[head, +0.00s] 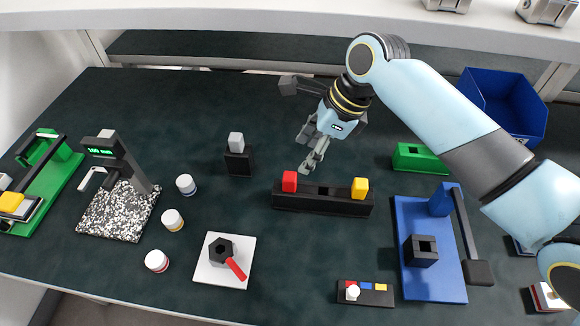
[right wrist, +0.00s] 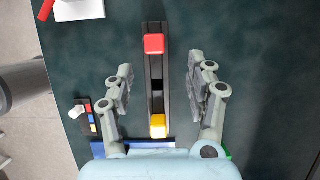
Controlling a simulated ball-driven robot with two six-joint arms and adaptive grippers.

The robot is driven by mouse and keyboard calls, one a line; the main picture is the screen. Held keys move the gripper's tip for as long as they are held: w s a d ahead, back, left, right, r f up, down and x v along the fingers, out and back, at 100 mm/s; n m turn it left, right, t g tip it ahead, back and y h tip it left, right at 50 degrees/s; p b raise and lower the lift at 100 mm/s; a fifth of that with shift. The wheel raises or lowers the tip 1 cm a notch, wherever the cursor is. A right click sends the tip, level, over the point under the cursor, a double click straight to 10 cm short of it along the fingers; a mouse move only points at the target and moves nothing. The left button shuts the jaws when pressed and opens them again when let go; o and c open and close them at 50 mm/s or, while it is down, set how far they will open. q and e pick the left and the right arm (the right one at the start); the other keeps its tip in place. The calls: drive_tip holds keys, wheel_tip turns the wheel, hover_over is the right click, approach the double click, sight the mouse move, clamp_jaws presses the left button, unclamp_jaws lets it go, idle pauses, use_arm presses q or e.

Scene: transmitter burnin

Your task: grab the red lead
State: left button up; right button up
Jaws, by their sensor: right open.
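A red block (head: 289,181), which looks like the red lead, stands upright at the left end of a long black rack (head: 322,204). A yellow block (head: 359,188) stands at the rack's right end, with an empty slot between them. My right gripper (head: 314,152) is above and behind the rack, pointing down, open and empty. In the right wrist view, its spread fingers (right wrist: 163,88) lie on either side of the rack. The red block (right wrist: 154,44) shows there just beyond the fingertips, untouched. My left gripper is not in view.
Left of the rack are a black block with a grey top (head: 237,158), several small jars (head: 172,220) and a white plate (head: 210,272) with a black hex piece and red stick. A blue fixture (head: 445,285) stands right. A shelf (head: 250,15) overhangs the back.

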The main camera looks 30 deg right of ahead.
sight(291, 176)
drive_tip(key=x, duration=0.4)
drive_tip(key=shift+s+a, duration=0.15)
drive_tip(key=shift+a+f, duration=0.2)
drive_tip(key=shift+f, duration=0.45)
drive_tip(key=x, duration=0.3)
drive_tip(key=shift+a+f, duration=0.25)
drive_tip(key=shift+f, duration=0.35)
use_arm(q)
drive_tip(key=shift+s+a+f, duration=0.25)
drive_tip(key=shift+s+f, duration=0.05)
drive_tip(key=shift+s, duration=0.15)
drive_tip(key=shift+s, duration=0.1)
use_arm(e)
drive_tip(key=shift+c, duration=0.4)
drive_tip(key=c, duration=0.4)
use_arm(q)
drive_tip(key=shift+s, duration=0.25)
use_arm(e)
drive_tip(key=c, duration=0.6)
